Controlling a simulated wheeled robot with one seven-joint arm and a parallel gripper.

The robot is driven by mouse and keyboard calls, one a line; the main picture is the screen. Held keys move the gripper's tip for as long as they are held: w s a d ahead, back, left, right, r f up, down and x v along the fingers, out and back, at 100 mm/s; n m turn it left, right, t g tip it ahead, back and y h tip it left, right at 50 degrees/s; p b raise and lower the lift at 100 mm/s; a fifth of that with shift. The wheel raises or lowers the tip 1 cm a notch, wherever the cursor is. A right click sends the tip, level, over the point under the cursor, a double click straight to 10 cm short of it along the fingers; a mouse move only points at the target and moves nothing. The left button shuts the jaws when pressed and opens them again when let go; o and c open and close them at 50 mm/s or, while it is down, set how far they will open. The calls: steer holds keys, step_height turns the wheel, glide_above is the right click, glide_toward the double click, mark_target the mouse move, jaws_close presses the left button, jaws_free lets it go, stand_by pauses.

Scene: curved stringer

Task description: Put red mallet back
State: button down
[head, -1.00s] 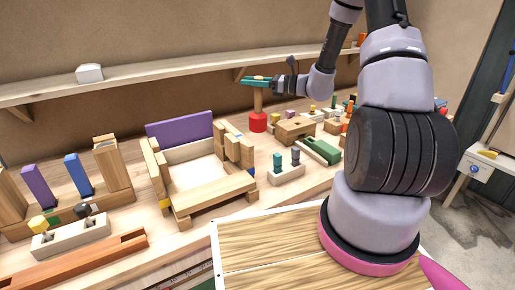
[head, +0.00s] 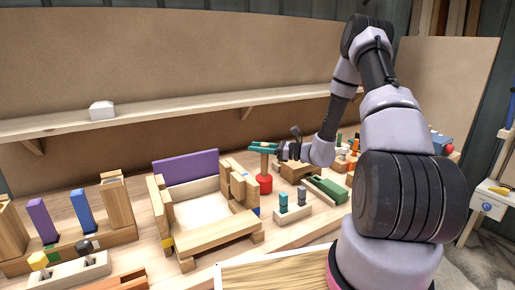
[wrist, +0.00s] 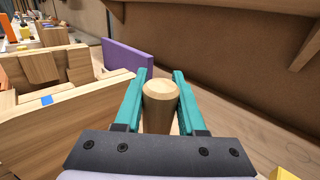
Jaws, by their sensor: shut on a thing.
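The red mallet (head: 265,184) stands upright with its red head down and its pale wooden handle up, right of the box with the purple back panel. My gripper (head: 263,148) has its teal fingers around the top of the handle. In the wrist view, the round handle end (wrist: 160,95) sits between the two teal fingers of my gripper (wrist: 157,100). The red head is hidden there. I cannot tell whether the head touches the bench.
A wooden box with a purple panel (head: 186,167) stands left of the mallet. A pale block with two pegs (head: 293,213) is in front, and a green block (head: 327,188) is to the right. Wooden blocks crowd behind my gripper. A shelf (head: 200,108) runs above along the wall.

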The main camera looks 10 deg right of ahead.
steer(key=shift+f, duration=0.15)
steer(key=c, duration=0.5)
jaws_free()
